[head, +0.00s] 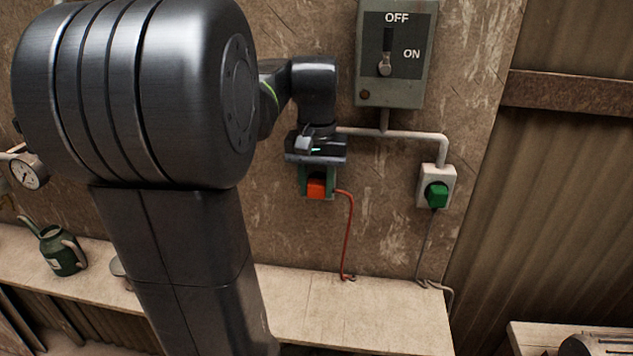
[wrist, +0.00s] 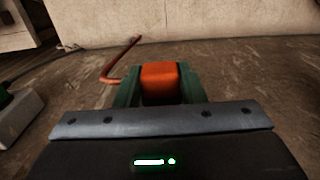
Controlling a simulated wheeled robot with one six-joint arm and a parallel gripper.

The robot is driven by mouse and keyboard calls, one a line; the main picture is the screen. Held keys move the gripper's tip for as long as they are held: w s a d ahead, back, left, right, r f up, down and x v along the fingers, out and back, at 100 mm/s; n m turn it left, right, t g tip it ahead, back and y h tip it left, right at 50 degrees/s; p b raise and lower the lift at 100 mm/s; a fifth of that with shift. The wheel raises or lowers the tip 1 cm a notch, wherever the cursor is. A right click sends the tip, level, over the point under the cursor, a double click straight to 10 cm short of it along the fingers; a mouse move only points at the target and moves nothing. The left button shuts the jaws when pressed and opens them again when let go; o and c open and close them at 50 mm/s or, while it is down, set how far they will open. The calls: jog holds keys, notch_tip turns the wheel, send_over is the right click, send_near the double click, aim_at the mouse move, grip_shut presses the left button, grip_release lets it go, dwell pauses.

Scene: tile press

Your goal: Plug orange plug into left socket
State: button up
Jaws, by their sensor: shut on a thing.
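The orange plug (head: 316,189) is between the green fingers of my gripper (head: 317,184), in front of the wall at the left end of the conduit. In the wrist view the plug (wrist: 160,79) sits between both fingers, and my gripper (wrist: 160,88) is shut on it. A red cable (head: 350,232) runs from the plug down to the shelf. The left socket is not visible; my gripper and the plug cover that area. I cannot tell whether the plug touches or sits in it.
The right socket (head: 423,190) holds a green plug (head: 436,195). A switch box (head: 398,60) hangs above, its lever down at ON. A conduit (head: 392,134) runs below it. A shelf (head: 350,310) lies below. A green watering can (head: 62,252) and a gauge (head: 28,172) are at left.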

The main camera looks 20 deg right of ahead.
jog(key=shift+w+d+p, duration=0.25)
jog(key=shift+w+p, duration=0.05)
jog(key=shift+w, duration=0.05)
dwell(0.5)
jog(key=shift+s+a, duration=0.25)
jog(key=shift+s, duration=0.1)
dwell(0.7)
jog(key=shift+p, duration=0.5)
dwell(0.6)
jog(key=shift+w+d, duration=0.25)
jog(key=shift+w, duration=0.1)
dwell(0.6)
jog(key=o, duration=1.1)
jog(key=shift+c, duration=0.2)
notch_tip(320, 180, up, 14)
